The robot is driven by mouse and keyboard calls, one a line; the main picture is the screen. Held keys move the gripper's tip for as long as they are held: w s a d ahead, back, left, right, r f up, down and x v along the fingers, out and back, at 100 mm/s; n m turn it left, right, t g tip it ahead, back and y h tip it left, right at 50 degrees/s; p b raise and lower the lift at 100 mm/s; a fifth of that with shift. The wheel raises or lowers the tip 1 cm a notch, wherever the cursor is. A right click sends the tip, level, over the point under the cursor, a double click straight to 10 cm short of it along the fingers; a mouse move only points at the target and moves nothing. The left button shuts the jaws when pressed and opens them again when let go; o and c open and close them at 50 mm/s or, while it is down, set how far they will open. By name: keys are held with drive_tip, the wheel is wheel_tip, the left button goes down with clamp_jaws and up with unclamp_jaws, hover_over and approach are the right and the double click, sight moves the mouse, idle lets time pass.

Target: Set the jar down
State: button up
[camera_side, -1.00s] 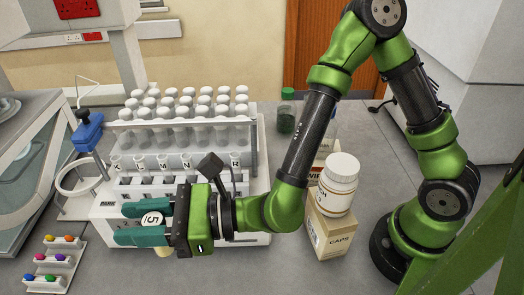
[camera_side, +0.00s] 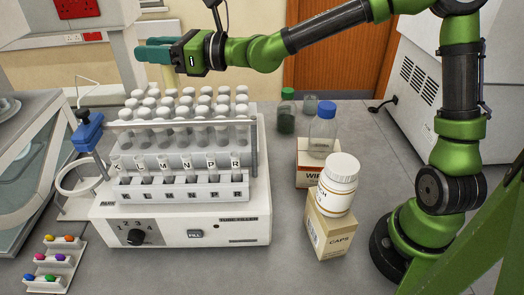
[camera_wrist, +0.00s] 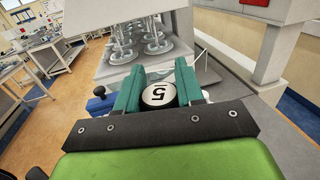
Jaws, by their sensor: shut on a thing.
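My gripper (camera_side: 150,50) is raised high at the back left, well above the tube rack, with its teal fingers pointing left. In the wrist view my gripper (camera_wrist: 157,76) is shut on a small round jar (camera_wrist: 159,94), whose white lid with a dark rim is marked 5. The lid sits between the two fingers. The jar's body is mostly hidden by the fingers in the side view. Nothing supports the jar from below.
A white tube filler (camera_side: 180,232) carries a rack with several capped tubes. A white bottle (camera_side: 338,184) stands on a caps box (camera_side: 328,232), near a blue-capped bottle (camera_side: 323,128). A stepped holder (camera_side: 50,273) with coloured pieces is at front left. Bench is clear in front of the filler.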

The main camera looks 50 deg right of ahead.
drive_tip(key=d+f+m+t+h, duration=0.1)
drive_tip(key=d+f+m+h, duration=0.25)
drive_tip(key=d, duration=0.85)
drive_tip(key=d+f+m+t+h, duration=0.15)
drive_tip(key=d+h, duration=0.35)
drive_tip(key=d, duration=0.7)
drive_tip(key=d+f+m+h, duration=0.3)
drive_tip(key=d+m+h, duration=0.15)
drive_tip(key=d, duration=0.75)
drive_tip(key=s+d+f+m+g+h, duration=0.25)
drive_tip(key=s+d+f+h, duration=0.25)
drive_tip(key=s+d+f, duration=0.55)
drive_tip(key=s+d+f+m+h, duration=0.1)
drive_tip(key=s+d+f, duration=0.15)
drive_tip(key=s, duration=0.35)
drive_tip(key=s+d+f+m+h, duration=0.1)
drive_tip(key=s+f, duration=0.3)
drive_tip(key=s, duration=0.3)
drive_tip(key=shift+w+d+f, duration=0.8)
drive_tip(key=shift+w+d, duration=1.05)
drive_tip(key=shift+d, duration=0.15)
drive_tip(key=shift+w+d+f, duration=0.8)
drive_tip(key=shift+w+d, duration=1.1)
drive_tip(key=shift+d, duration=0.1)
drive_tip(key=shift+w+d+f, duration=0.8)
drive_tip(key=shift+w+d, duration=1.05)
drive_tip(key=shift+d, duration=0.15)
drive_tip(key=shift+f, duration=0.1)
